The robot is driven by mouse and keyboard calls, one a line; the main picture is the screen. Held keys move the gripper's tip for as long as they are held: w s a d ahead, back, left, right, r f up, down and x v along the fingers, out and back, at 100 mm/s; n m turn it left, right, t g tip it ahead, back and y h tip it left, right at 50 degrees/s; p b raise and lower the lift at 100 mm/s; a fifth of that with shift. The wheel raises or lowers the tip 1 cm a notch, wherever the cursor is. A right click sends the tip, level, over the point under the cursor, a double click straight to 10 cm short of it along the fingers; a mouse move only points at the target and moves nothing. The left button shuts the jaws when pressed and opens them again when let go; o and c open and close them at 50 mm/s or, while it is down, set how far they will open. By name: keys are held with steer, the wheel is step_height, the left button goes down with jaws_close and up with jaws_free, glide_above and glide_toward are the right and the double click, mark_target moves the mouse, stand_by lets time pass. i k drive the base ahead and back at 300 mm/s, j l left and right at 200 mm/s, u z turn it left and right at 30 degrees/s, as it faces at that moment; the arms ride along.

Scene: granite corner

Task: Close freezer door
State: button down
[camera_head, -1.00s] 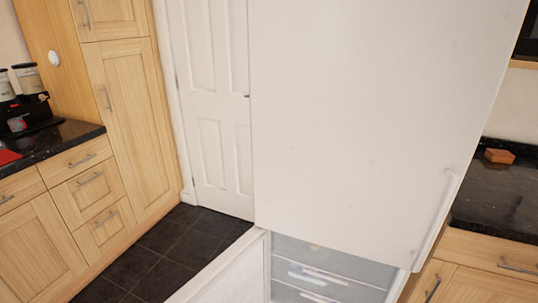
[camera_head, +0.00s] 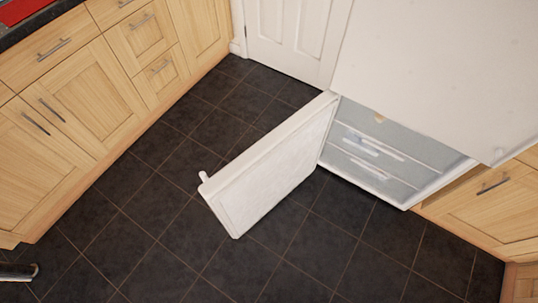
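The freezer door (camera_head: 275,165) is the white lower door of a tall fridge-freezer. It stands wide open, hinged on its left side and swung out over the floor, with its inner face toward the right. A short white handle end (camera_head: 204,176) shows at its free edge. The freezer compartment (camera_head: 372,150) is open to view, with several pale drawers pushed in. The upper fridge door (camera_head: 425,65) is shut.
Dark tiled floor (camera_head: 165,225) is clear around the freezer door. Wooden cabinets (camera_head: 80,105) line the left, and more wooden units (camera_head: 490,205) stand right of the freezer. A white panelled door (camera_head: 290,35) is behind.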

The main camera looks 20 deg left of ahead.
mark_target(241, 193)
steer(key=j+z, duration=0.1)
steer(key=j, duration=0.4)
steer(key=j+z, duration=0.1)
steer(key=j, duration=0.4)
steer(key=j+z, duration=0.15)
steer(key=j, duration=0.4)
steer(key=k+j+z, duration=0.1)
steer(key=j, duration=0.4)
steer(key=j+z, duration=0.1)
steer(key=j, duration=0.4)
steer(key=k+j+z, duration=0.1)
steer(key=j, duration=0.4)
steer(key=k+j+z, duration=0.1)
steer(key=j, duration=0.35)
steer(key=k+j+z, duration=0.15)
steer(key=j, duration=0.35)
steer(key=i+j+u, duration=0.15)
steer(key=u, duration=0.35)
steer(key=i+u, duration=0.25)
steer(key=u, duration=0.25)
